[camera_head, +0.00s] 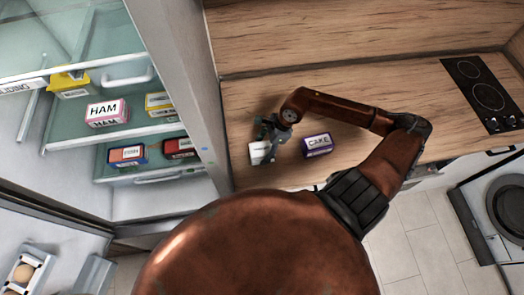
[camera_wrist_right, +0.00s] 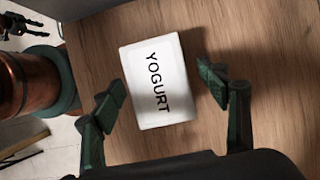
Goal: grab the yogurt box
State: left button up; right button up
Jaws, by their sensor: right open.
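The yogurt box (camera_head: 258,154) is a white box on the wooden counter, near the counter's left front edge. In the right wrist view the yogurt box (camera_wrist_right: 158,82) shows its top face with the word YOGURT. My right gripper (camera_head: 270,134) is at the box in the head view. In the right wrist view my right gripper (camera_wrist_right: 162,84) is open, one finger on each side of the box, with a gap on both sides. A small dark gripper, seemingly my left one (camera_wrist_right: 20,25), shows at the top left corner of that view; its jaws are unclear.
A purple CAKE box (camera_head: 317,145) stands right of the yogurt box on the counter (camera_head: 245,105). An open fridge at left holds a HAM box (camera_head: 107,113) and several other boxes. A cooktop (camera_head: 483,90) is at far right. The counter's middle is clear.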

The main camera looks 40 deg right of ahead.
jog(key=shift+a+f, duration=0.2)
jog(key=shift+f, duration=0.5)
jog(key=c, duration=1.6)
pick_arm(q)
jog(key=shift+w+d+r, duration=0.1)
jog(key=shift+w+r, duration=0.05)
jog(key=shift+w, duration=0.3)
